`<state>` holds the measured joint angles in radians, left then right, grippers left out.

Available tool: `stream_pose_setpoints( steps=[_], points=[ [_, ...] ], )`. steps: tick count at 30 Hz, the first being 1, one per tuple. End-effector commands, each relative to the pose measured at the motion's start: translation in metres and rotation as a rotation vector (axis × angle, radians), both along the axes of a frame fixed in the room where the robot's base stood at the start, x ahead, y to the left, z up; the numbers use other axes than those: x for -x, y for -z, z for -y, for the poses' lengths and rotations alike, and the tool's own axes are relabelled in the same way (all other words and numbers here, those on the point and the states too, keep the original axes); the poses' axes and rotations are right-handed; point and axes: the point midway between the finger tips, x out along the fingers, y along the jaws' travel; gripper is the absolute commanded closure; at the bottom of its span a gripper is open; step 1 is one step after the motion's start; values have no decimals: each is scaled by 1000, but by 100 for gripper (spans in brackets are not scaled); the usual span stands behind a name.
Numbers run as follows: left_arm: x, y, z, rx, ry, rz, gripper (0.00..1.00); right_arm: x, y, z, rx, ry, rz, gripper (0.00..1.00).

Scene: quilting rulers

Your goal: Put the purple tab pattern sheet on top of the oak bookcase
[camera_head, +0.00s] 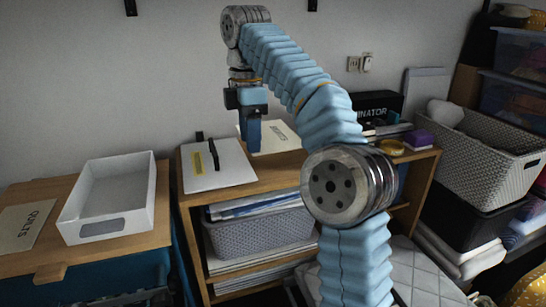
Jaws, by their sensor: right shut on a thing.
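The oak bookcase (276,172) stands in the middle with a light wood top and open shelves below. My right gripper (254,148) points down above the rear part of this top, its blue fingers shut on a cream sheet (279,138). The sheet carries a grey printed patch; no purple tab shows on it, and the gripper hides part of it. I cannot tell whether the sheet touches the bookcase top. My left gripper is not in view.
A white board (222,174) with a yellow strip lies on the bookcase top at left. A white tray (108,198) sits on the left table. My arm hides part of the bookcase.

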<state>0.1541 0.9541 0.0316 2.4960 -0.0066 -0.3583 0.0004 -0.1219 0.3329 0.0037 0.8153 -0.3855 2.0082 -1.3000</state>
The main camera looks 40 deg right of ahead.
Motion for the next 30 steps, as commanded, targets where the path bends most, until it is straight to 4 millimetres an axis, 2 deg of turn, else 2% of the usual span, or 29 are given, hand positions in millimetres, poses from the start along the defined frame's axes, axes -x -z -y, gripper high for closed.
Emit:
stream_pose_setpoints(
  steps=[1,6,12,17,20,24,30],
  points=[
    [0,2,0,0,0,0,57,-10,9,11,1,6,-3,94],
    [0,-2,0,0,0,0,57,-37,30,48,2,4,-5,94],
    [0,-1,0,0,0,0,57,-53,66,69,1,1,-4,94],
    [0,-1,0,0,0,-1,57,-60,77,76,1,0,-3,94],
    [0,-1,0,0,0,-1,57,-64,89,82,1,0,-3,94],
    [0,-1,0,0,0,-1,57,-63,108,81,1,-1,-3,94],
    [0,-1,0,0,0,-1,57,-64,115,81,1,0,0,94]
  ],
)
